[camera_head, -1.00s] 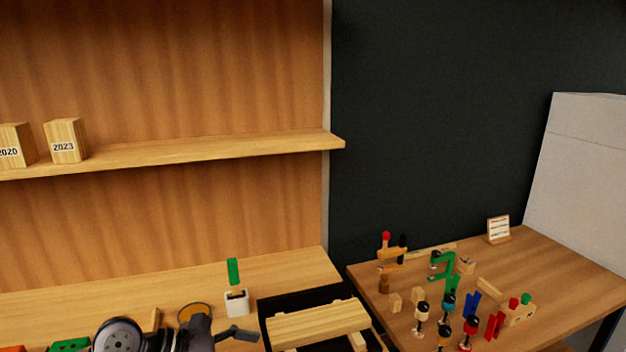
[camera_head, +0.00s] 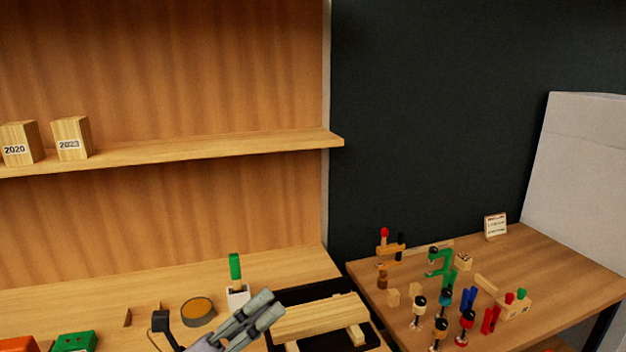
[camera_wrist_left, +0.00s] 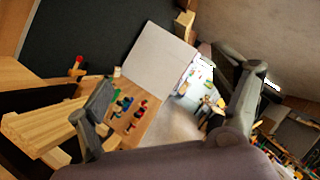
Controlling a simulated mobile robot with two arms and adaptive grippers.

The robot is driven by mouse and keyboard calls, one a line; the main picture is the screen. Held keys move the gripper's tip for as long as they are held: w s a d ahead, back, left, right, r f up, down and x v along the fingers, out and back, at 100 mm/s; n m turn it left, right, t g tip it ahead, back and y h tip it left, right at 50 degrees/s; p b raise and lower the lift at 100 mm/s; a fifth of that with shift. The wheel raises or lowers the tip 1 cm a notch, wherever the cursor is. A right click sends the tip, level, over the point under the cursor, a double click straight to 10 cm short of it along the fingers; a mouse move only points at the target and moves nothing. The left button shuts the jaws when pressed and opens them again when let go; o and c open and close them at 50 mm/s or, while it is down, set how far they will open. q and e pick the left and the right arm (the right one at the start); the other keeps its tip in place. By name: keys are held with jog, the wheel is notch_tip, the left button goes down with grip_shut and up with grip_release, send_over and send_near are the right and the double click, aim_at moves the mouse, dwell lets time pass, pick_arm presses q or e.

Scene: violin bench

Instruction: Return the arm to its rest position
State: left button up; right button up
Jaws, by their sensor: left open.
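My left gripper (camera_head: 217,310) is at the bottom of the head view, over the front of the wooden bench (camera_head: 285,268). Its two fingers are spread wide with nothing between them. In the left wrist view the open fingers (camera_wrist_left: 170,98) stand far apart, and the gap shows only the distant room. The gripper is just left of a wooden stand (camera_head: 318,318) and in front of a white holder with a green-handled tool (camera_head: 235,266). My right gripper is not in view.
A round tin (camera_head: 198,312), a green block (camera_head: 75,342) and an orange block (camera_head: 18,344) lie on the bench. A side table (camera_head: 560,275) at right carries several clamps and small blocks. A shelf (camera_head: 220,148) holds year-marked blocks (camera_head: 71,138). A pale cabinet (camera_head: 580,160) stands far right.

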pick_arm(q)
jog(key=w+a+f+n+t+y, duration=0.1)
jog(key=a+f+n+t+y, duration=0.15)
jog(key=a+n+y, duration=0.5)
jog(key=w+a+f+n+t+y, duration=0.15)
jog(key=n+t+y, duration=0.3)
jog(key=n, duration=0.65)
jog(key=s+a+f+n+g+y, duration=0.3)
jog(key=f+n+g, duration=0.15)
jog(key=f, duration=0.25)
jog(key=s+a+f+n+g+y, duration=0.3)
jog(key=s+a+f+n+y, duration=0.1)
jog(key=f+n, duration=0.25)
jog(key=s+d+f+n+g+h, duration=0.1)
jog(key=s+d+f+n+g, duration=0.15)
jog(key=s+f+g, duration=0.55)
jog(key=s+d+f+n+g+h, duration=0.1)
jog(key=s+f+n+g+h, duration=0.15)
jog(key=s+f, duration=0.9)
jog(key=f, duration=0.9)
jog(key=s+f, duration=0.2)
jog(key=f, duration=1)
jog(key=s+a+f+g+y, duration=0.1)
jog(key=s+a+f+g, duration=0.1)
jog(key=s+f, duration=1.4)
jog(key=shift+s+a, duration=0.35)
jog(key=shift+a, duration=0.25)
